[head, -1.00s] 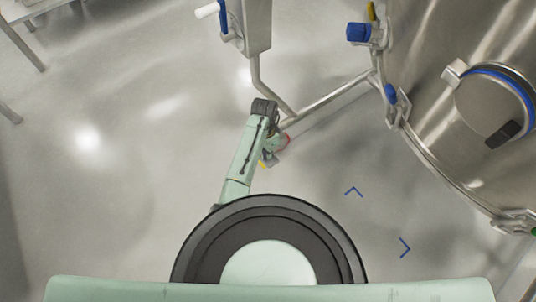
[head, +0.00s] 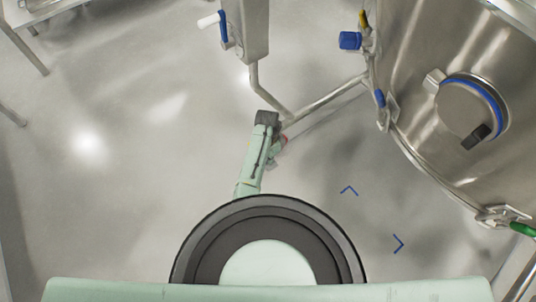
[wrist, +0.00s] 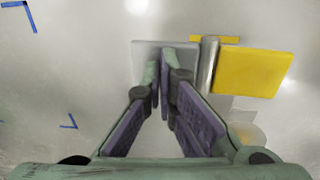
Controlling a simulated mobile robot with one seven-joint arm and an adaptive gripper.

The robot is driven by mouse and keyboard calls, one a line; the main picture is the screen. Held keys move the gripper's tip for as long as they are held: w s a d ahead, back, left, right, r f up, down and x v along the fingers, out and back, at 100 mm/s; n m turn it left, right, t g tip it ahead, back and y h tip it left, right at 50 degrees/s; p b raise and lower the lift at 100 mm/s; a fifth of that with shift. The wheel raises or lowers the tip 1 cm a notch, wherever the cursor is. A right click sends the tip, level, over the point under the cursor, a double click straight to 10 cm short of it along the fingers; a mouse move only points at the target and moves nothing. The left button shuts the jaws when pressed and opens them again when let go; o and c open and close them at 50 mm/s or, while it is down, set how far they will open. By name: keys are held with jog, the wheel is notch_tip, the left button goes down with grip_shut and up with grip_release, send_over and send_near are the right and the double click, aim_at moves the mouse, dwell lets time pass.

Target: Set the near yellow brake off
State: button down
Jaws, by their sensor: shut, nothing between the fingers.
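In the wrist view a flat yellow brake pedal (wrist: 250,72) lies right of my gripper, beside an upright metal cylinder (wrist: 208,62). A grey plate (wrist: 142,62) is on the cylinder's left, partly hidden by my fingertips. My gripper (wrist: 160,62) is shut and empty, its tips over the grey plate and left of the yellow pedal. Whether the tips touch the plate I cannot tell. In the head view my arm hides the gripper tips and the yellow pedal; a small red part (head: 285,139) shows beside the arm.
A large steel vessel (head: 420,110) with a blue-ringed lid stands at the right. Steel frame tubes (head: 325,98) run from it to a post (head: 255,30) with a blue lever (head: 223,25). Blue floor marks (head: 349,190) lie right of my arm.

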jog(key=shift+s+d+f+p, duration=0.1)
jog(key=shift+s+f+p, duration=0.05)
jog(key=shift+f+p, duration=0.15)
dwell(0.5)
